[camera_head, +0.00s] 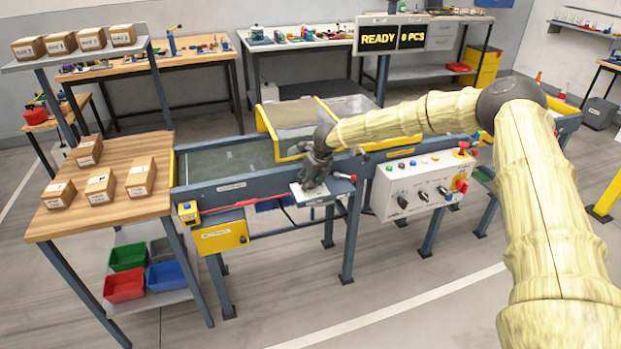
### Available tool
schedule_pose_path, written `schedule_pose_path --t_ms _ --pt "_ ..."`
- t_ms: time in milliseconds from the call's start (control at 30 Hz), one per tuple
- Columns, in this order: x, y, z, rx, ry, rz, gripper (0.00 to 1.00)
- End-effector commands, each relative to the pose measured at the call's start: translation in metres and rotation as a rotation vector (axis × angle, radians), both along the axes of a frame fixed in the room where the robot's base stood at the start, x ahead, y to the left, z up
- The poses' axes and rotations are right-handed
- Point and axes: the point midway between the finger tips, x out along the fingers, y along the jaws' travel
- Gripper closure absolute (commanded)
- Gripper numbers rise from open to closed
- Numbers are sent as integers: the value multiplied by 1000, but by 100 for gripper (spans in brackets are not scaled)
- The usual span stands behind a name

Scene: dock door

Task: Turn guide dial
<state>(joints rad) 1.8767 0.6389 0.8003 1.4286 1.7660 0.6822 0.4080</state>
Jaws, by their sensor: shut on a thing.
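My gripper (310,187) is dark grey and reaches down to a small pale plate (299,195) on the front rail of the conveyor. Its fingers are shut on the guide dial at this plate. The dial is hidden behind the fingers, so its setting cannot be read. My arm comes in from the right, above the conveyor.
A lever with a red knob (353,178) sits just right of the gripper. Further right is a control panel (420,184) with knobs and buttons. A wooden table (112,215) with several boxes stands left. A display (393,38) reads "READY" and "8 PCS".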

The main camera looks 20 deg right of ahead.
Motion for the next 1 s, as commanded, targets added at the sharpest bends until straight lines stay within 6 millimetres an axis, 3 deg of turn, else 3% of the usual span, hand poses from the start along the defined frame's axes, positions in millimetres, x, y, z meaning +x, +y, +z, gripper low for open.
schedule_pose_path --t_ms 300,700,733,800,833,1000 --pt "0 -3 0 0 2 125 76" --pt "0 -3 -1 -1 2 140 76" --pt "0 -3 -1 -1 2 140 47" --pt "0 -2 -1 -1 2 140 34" --pt "0 -2 -1 -1 2 140 31" --pt "0 -1 -1 0 1 142 31"
